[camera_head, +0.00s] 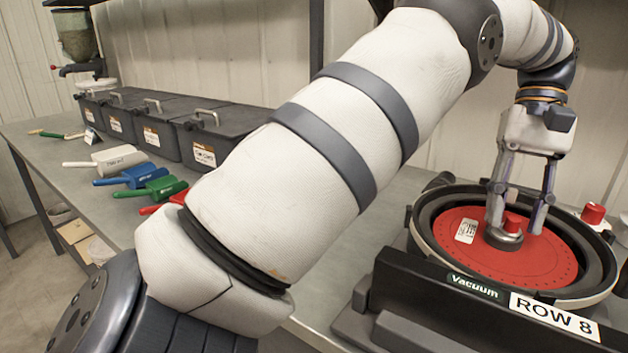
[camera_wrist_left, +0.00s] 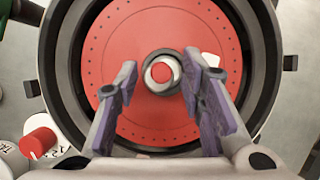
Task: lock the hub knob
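The hub knob (camera_head: 512,222) has a red top and a grey collar at the middle of a red seed disc (camera_head: 545,258). In the left wrist view the knob (camera_wrist_left: 162,73) is a red dot in a pale and dark ring at the centre of the disc (camera_wrist_left: 150,30). My left gripper (camera_head: 517,222) points down over the disc. Its fingers are apart on either side of the knob. In the wrist view the left gripper (camera_wrist_left: 161,75) is open, with gaps between tips and knob. The far side of the knob is partly hidden. My right gripper is not in view.
The disc sits in a black round housing labelled Vacuum and ROW 8 (camera_head: 553,318). Another red knob (camera_head: 593,213) stands on its right. Dark lidded bins (camera_head: 215,140) and coloured scoops (camera_head: 140,175) lie along the grey bench. My left arm crosses the middle.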

